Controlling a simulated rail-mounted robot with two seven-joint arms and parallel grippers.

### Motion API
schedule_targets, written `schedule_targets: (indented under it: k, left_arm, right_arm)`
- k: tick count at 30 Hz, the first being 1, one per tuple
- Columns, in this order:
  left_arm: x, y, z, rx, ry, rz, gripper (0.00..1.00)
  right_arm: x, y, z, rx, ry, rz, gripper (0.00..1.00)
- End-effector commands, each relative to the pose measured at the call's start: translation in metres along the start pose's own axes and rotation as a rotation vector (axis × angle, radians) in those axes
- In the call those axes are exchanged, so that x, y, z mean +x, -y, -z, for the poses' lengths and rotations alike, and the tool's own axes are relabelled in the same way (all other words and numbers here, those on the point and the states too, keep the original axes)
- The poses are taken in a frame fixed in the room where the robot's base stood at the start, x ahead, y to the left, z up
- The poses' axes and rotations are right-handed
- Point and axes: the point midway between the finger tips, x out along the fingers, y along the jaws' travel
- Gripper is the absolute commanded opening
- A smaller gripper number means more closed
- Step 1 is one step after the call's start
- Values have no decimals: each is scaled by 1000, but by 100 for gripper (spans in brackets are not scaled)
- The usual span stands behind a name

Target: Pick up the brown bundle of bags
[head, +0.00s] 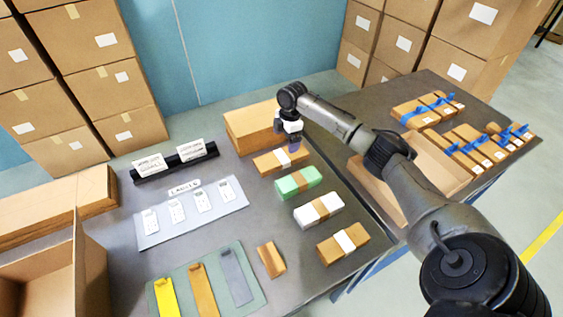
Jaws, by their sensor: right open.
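The back brown bundle (268,163) is just below my right gripper (293,145). The front brown bundle (328,250) is at the near end of the row. My right gripper is open, points down and covers part of the back bundle's far side. I cannot tell whether its fingertips touch the bundle. My left gripper is not in view.
A green bundle (288,187) and a white bundle (305,215) lie between the brown ones. A cardboard box (248,125) stands behind. A small brown block (270,259) lies left of the row. Blue-tied packs (467,152) are on the right table.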

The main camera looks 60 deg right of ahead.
Motion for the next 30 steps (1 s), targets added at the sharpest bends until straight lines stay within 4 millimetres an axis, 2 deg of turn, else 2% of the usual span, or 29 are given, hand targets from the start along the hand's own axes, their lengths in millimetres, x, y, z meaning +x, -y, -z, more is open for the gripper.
schedule_targets:
  k: [1,6,17,27,30]
  left_arm:
    - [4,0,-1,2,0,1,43]
    - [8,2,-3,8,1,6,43]
    - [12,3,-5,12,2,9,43]
    - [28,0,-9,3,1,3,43]
    - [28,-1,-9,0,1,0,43]
  right_arm:
    - [11,0,0,1,0,1,100]
    - [30,0,1,0,-1,1,100]
    - [46,0,2,0,1,1,100]
    - [86,-1,6,0,1,1,100]
    - [90,-1,6,-1,1,-1,100]
